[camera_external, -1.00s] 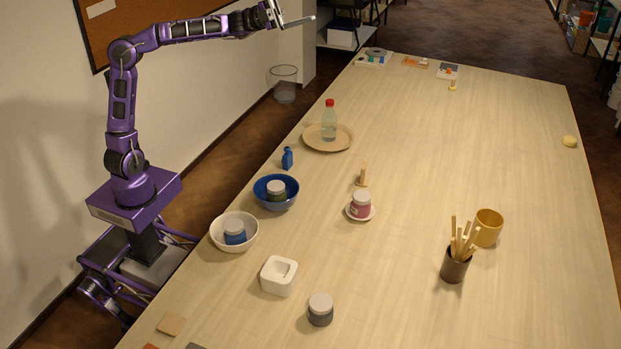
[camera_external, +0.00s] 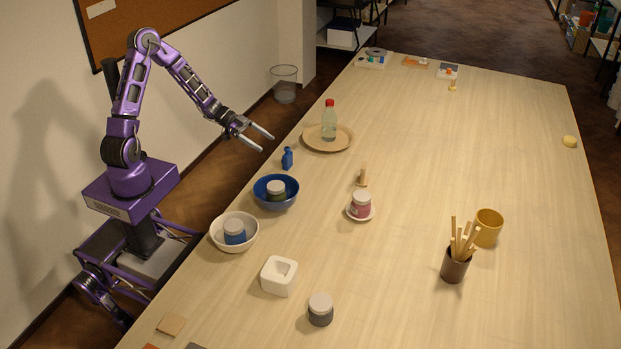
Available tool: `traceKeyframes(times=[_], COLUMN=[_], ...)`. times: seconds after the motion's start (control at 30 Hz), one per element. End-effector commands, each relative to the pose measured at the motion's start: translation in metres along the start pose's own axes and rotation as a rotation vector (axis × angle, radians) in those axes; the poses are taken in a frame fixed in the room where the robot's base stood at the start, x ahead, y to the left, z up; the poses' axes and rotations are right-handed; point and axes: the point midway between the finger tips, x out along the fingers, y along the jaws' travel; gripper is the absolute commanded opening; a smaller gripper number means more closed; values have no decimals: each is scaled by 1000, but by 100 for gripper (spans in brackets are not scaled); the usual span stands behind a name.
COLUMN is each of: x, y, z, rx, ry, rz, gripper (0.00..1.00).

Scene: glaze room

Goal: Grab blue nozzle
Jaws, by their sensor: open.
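The blue nozzle (camera_external: 287,158) is a small blue piece standing upright near the left edge of the table, between the blue bowl and the wooden plate. My gripper (camera_external: 266,142) is open and empty, above and to the left of the nozzle, around the table's left edge. Its two pale fingers point right and downward, apart from each other. It does not appear to touch the nozzle. The nozzle is in full view.
A wooden plate (camera_external: 346,146) with a red-capped bottle (camera_external: 329,120) stands behind the nozzle. A blue bowl (camera_external: 291,200) holding a jar (camera_external: 276,190) stands in front of it. A white bowl (camera_external: 219,244) is nearer. The table's middle right is mostly clear.

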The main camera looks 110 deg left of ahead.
Motion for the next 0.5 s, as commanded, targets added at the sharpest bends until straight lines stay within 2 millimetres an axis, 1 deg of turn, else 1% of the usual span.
traceKeyframes(times=[0.03, 0.3, 0.4, 0.5], x=[13, 74, 87, 94], y=[1, 0, 0, 0], z=[0, 2, 5, 3], rx=[-2, 3, 6, 5], ry=[3, 2, 0, 1], rz=[5, 2, 0, -1], gripper=[90, 90, 90, 90])
